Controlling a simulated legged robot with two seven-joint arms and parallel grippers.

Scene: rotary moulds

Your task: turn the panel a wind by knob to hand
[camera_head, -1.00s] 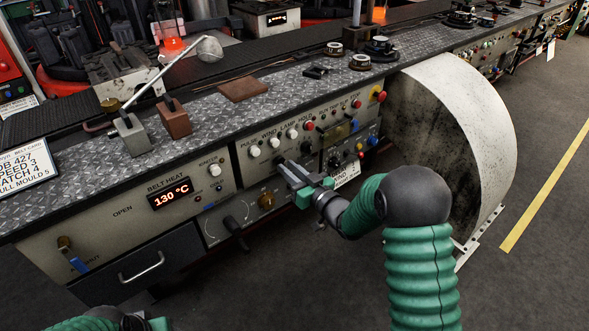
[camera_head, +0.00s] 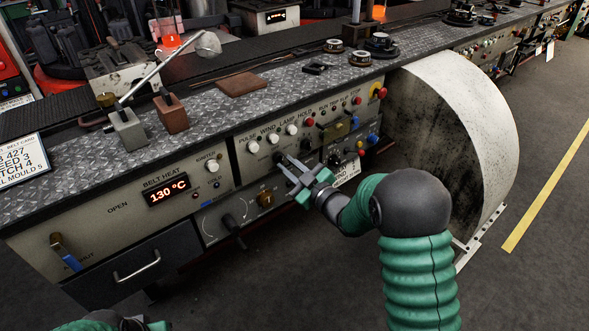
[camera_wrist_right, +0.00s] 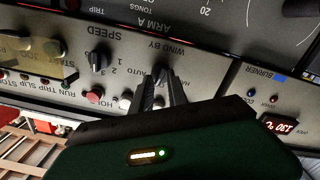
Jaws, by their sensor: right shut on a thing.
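The wind by knob (camera_wrist_right: 160,73) is a small dark knob on the cream panel (camera_head: 236,147), below the row of white and red buttons. In the right wrist view the panel appears upside down, with the "WIND BY" label beside the knob. My right gripper (camera_head: 285,164) reaches the knob from the front, its two dark fingers closed on either side of it. The fingers also show in the right wrist view (camera_wrist_right: 161,82) and hide much of the knob, so its pointing direction cannot be told. Only a bit of my left arm shows at the bottom left; its gripper is out of view.
The speed knob (camera_wrist_right: 97,61) sits beside the wind by knob. White buttons (camera_head: 273,139) and a red button (camera_head: 310,122) are close above. A black crank handle (camera_head: 235,229) sticks out below left. A large pale curved guard (camera_head: 478,110) stands at right.

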